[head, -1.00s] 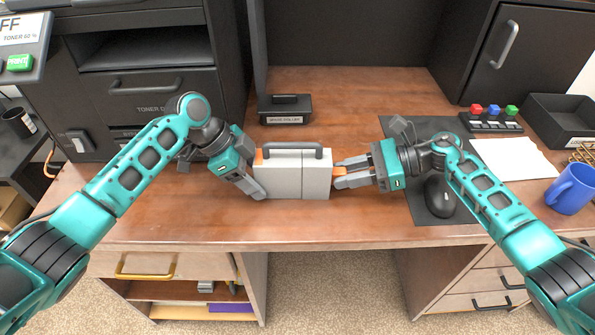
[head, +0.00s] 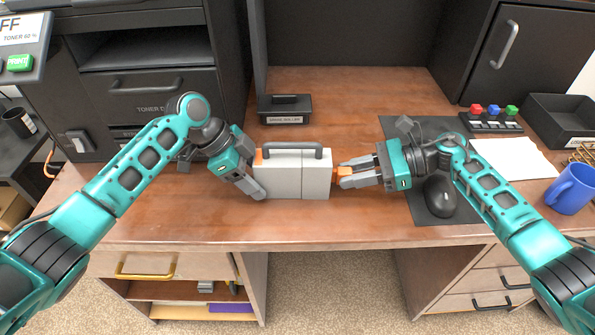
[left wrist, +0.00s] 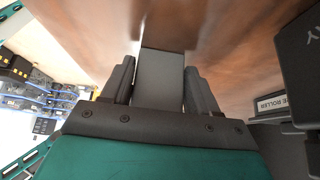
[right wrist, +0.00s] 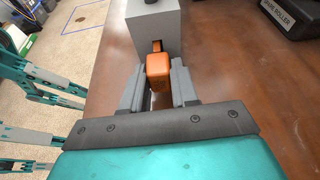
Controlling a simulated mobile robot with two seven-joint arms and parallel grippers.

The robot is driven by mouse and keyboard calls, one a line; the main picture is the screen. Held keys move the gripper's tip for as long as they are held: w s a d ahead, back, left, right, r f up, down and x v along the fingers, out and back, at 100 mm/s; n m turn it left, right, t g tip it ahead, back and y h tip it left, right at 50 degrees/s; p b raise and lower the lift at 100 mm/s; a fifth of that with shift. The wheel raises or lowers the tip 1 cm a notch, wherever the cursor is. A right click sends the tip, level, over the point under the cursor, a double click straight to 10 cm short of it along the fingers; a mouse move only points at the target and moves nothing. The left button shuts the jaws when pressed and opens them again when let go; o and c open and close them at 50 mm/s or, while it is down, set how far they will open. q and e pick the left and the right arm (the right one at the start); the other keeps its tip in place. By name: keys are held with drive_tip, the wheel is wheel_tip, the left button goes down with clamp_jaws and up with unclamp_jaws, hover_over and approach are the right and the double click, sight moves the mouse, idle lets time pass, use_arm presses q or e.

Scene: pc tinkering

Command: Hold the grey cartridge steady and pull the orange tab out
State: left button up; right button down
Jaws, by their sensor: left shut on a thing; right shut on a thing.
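The grey cartridge (head: 288,178) stands on the wooden desk with its dark handle on top. My left gripper (head: 258,173) is shut on its left end; the left wrist view shows the grey body (left wrist: 160,80) between the fingers. My right gripper (head: 347,173) is to the right of the cartridge, shut on the orange tab (head: 342,172). In the right wrist view the tab (right wrist: 158,70) sits between the fingers, and a narrow orange strip runs from it to the cartridge's end face (right wrist: 152,30). The fingers partly hide the tab in the head view.
A mouse (head: 440,196) on a dark mat (head: 420,205) lies under my right arm. A blue mug (head: 571,188) is at the far right. The desk in front of the cartridge is clear.

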drive_tip(key=shift+d, duration=0.2)
drive_tip(key=shift+s+d, duration=0.1)
drive_tip(key=shift+d, duration=3.3)
drive_tip(key=shift+r+v, duration=0.15)
drive_tip(key=shift+v, duration=1.55)
drive_tip(key=shift+r+v, duration=0.2)
drive_tip(key=shift+v, duration=1.5)
use_arm(q)
drive_tip(key=o, duration=1.2)
use_arm(e)
drive_tip(key=shift+a, duration=0.2)
use_arm(q)
drive_tip(key=shift+o, duration=0.2)
drive_tip(key=v, duration=0.7)
drive_tip(key=shift+r, duration=0.3)
